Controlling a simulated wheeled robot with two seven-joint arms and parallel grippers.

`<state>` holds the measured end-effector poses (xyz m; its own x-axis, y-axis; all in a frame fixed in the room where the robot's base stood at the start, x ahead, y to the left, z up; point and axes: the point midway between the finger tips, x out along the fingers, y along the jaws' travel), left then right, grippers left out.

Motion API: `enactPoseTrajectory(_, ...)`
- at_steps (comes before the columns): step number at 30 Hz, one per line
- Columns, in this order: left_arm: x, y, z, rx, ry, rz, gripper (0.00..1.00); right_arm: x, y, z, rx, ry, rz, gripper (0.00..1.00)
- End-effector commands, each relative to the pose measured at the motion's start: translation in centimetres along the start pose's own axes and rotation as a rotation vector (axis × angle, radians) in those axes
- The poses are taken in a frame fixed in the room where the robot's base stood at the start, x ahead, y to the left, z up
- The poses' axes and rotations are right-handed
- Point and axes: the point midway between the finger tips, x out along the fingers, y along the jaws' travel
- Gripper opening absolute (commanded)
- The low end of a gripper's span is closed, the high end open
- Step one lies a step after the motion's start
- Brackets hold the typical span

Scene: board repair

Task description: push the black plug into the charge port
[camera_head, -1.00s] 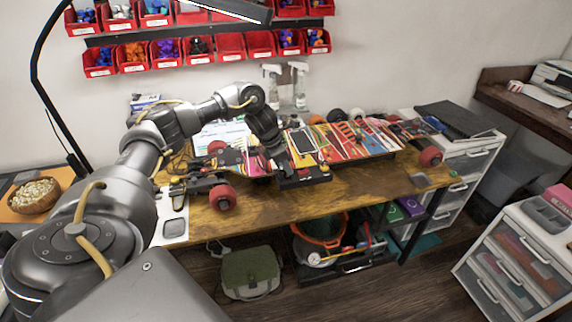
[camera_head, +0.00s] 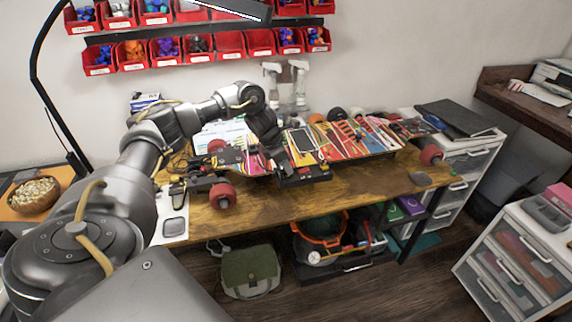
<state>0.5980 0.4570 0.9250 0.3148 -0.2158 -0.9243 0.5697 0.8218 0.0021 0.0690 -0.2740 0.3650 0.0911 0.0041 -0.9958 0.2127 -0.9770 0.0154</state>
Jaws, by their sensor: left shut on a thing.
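The electric skateboard (camera_head: 352,139) lies on the wooden workbench (camera_head: 262,205), with its bright patterned deck facing up and red wheels (camera_head: 222,195) at the left end. My left gripper (camera_head: 284,164) reaches down from above to the middle of the board, beside a dark box on its near side. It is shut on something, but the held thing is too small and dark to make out. The black plug and the charge port cannot be told apart from the dark parts there. My right gripper is not in view.
Spray bottles (camera_head: 299,84) stand behind the board. Red bins (camera_head: 230,46) hang on the wall. A lamp arm (camera_head: 42,105) rises at the left near a bowl (camera_head: 34,194). Drawer units stand at the right (camera_head: 515,262). The bench's front strip is mostly clear.

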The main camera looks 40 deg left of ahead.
Motion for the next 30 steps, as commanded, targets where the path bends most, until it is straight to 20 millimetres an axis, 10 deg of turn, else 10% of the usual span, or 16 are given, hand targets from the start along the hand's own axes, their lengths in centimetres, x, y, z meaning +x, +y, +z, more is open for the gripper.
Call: enactPoseTrajectory(30,0.87,-0.03,-0.36,0.000,0.001,-0.001,0.00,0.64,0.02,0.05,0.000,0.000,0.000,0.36)
